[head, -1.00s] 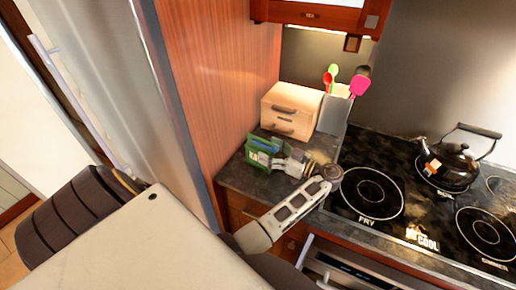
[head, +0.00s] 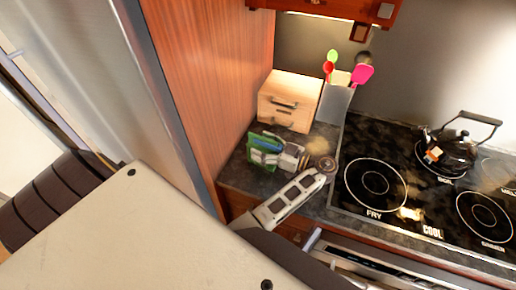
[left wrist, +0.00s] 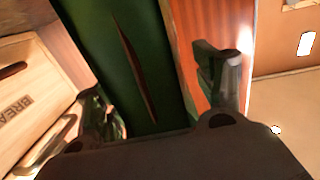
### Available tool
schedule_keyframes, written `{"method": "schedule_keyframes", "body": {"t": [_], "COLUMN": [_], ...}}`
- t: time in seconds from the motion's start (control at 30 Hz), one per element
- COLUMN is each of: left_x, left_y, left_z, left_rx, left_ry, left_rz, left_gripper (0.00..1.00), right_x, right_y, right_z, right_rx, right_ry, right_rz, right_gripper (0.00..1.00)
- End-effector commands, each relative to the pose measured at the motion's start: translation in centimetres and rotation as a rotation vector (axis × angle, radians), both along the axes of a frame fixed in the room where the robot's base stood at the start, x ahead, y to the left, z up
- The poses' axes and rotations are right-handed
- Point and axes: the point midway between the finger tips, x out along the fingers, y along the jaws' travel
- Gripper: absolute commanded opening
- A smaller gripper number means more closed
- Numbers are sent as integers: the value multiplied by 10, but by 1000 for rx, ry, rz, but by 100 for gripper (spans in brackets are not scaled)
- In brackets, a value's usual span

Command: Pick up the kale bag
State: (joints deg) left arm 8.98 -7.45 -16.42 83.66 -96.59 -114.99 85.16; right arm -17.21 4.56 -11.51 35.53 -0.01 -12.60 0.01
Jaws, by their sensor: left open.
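The green kale bag (head: 264,147) stands on the dark counter in front of the wooden bread box, beside the wood panel. In the left wrist view the bag (left wrist: 125,55) is a large dark green surface between the two fingers. My left gripper (head: 280,153) is at the bag's right side in the head view. In the wrist view its fingers (left wrist: 163,98) are apart, one on either side of the bag; whether they touch it I cannot tell. My right gripper is in neither view.
The wooden bread box (head: 290,99) stands just behind the bag, with a grey utensil holder (head: 334,103) next to it. The black stove top (head: 420,190) with a kettle (head: 455,155) lies to the right. The wood panel (head: 220,90) closes off the left side.

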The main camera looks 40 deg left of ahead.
Motion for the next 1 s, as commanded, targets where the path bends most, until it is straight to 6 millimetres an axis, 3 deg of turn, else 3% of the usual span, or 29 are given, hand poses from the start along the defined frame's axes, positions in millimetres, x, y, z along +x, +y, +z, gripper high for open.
{"method": "schedule_keyframes", "body": {"t": [0.57, 1.0], "left_x": [-2, -2], "left_y": [-2, -2], "left_z": [0, 0], "left_rx": [0, 0], "left_ry": [0, 0], "left_rz": [0, 0], "left_gripper": [70, 14], "right_x": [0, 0], "right_y": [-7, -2], "right_z": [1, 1], "right_rx": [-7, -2], "right_ry": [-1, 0], "right_rz": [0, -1], "right_gripper": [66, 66]}}
